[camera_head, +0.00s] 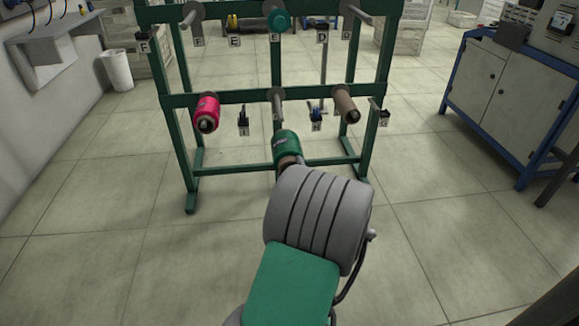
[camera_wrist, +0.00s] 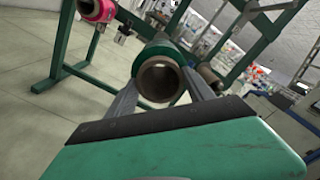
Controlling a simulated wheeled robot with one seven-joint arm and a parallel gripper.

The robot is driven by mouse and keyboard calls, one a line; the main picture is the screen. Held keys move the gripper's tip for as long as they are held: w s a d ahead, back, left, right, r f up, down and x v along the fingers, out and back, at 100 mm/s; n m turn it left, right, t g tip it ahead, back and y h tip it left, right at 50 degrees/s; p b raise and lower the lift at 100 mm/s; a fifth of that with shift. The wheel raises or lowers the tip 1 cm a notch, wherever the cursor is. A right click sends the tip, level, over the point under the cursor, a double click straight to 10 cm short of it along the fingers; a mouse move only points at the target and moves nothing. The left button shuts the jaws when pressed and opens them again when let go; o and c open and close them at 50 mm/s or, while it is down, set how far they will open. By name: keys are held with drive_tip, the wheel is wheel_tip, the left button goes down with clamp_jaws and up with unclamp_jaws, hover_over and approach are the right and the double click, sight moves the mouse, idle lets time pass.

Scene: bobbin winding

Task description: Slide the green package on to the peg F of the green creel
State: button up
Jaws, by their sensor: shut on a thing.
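The green package (camera_head: 287,146) is a green-wound tube with a bare brown end. In the wrist view the package (camera_wrist: 160,78) sits between the two fingers of my gripper (camera_wrist: 161,86), which is shut on it, its open tube end facing the camera. In the head view my arm hides most of the gripper. The green creel (camera_head: 238,97) stands ahead with two rows of pegs. The package is in front of and below the bare lower middle peg (camera_head: 277,103), apparently apart from it. A label F (camera_head: 198,41) shows by the bare upper left peg (camera_head: 190,17).
A pink package (camera_head: 206,113) hangs on the lower left peg, a brown tube (camera_head: 346,107) on the lower right, and a teal package (camera_head: 279,22) on the upper middle. A blue-framed cabinet (camera_head: 500,90) stands right, a white bin (camera_head: 117,70) left.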

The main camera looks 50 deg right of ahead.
drive_tip(key=shift+s+a+r, duration=0.1)
drive_tip(key=shift+s+a, duration=0.3)
drive_tip(key=w+a+r+p, duration=0.5)
drive_tip(key=r+p, duration=0.4)
drive_tip(key=p, duration=0.7)
drive_tip(key=w+a+r+p, duration=0.6)
drive_tip(key=r+p, duration=0.4)
drive_tip(key=p, duration=0.5)
drive_tip(key=shift+w+r+p, duration=0.2)
drive_tip(key=shift+p, duration=0.15)
